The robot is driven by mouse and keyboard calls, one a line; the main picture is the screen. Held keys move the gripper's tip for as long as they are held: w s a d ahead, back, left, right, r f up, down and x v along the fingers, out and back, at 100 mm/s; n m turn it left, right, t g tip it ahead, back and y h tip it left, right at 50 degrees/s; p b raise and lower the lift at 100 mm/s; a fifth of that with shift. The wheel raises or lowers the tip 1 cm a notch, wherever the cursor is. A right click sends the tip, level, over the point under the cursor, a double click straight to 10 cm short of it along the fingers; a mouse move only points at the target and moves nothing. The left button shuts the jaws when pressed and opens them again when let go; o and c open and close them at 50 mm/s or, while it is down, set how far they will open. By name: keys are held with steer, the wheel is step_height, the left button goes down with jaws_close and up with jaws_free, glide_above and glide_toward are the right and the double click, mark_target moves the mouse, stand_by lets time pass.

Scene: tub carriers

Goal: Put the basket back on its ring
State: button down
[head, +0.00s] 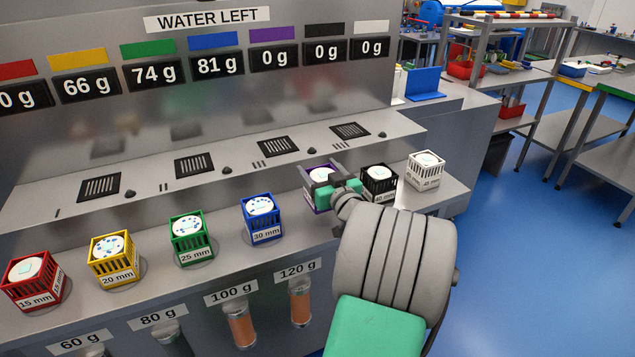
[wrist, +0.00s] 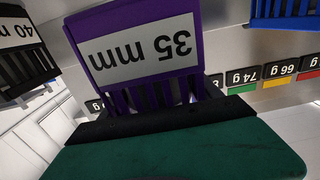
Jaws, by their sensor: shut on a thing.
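The purple basket (head: 321,173), with a white disc in its top, is in my gripper (head: 326,184) at the right part of the steel bench in the head view. In the wrist view, the purple basket (wrist: 148,48) fills the upper middle, its "35 mm" label upside down in the picture. My gripper is shut on it. My gripper and arm cover much of the basket in the head view. The ring under it is hidden, and I cannot tell whether the basket touches the bench.
The blue basket (head: 262,220) stands to the left and the black basket (head: 380,183) close on the right. The white basket (head: 425,171) is beyond it. Green (head: 190,241), yellow (head: 114,261) and red (head: 33,283) baskets stand farther left. A display panel (head: 212,65) rises behind.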

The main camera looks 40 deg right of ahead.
steer(key=f, duration=0.2)
steer(key=w+d+f, duration=0.1)
steer(key=f, duration=0.1)
steer(key=shift+d, duration=0.1)
steer(key=shift+f, duration=0.25)
steer(key=shift+f, duration=0.2)
steer(key=shift+c, duration=0.7)
jaws_free()
steer(key=shift+s+r+p, duration=0.1)
steer(key=shift+r+p, duration=0.15)
steer(key=shift+p, duration=0.1)
steer(key=b+v, duration=0.2)
steer(key=v, duration=0.9)
steer(key=shift+f+b, duration=0.15)
steer(key=shift+b, duration=0.15)
steer(key=shift+s+a, duration=0.3)
steer(key=shift+s, duration=0.1)
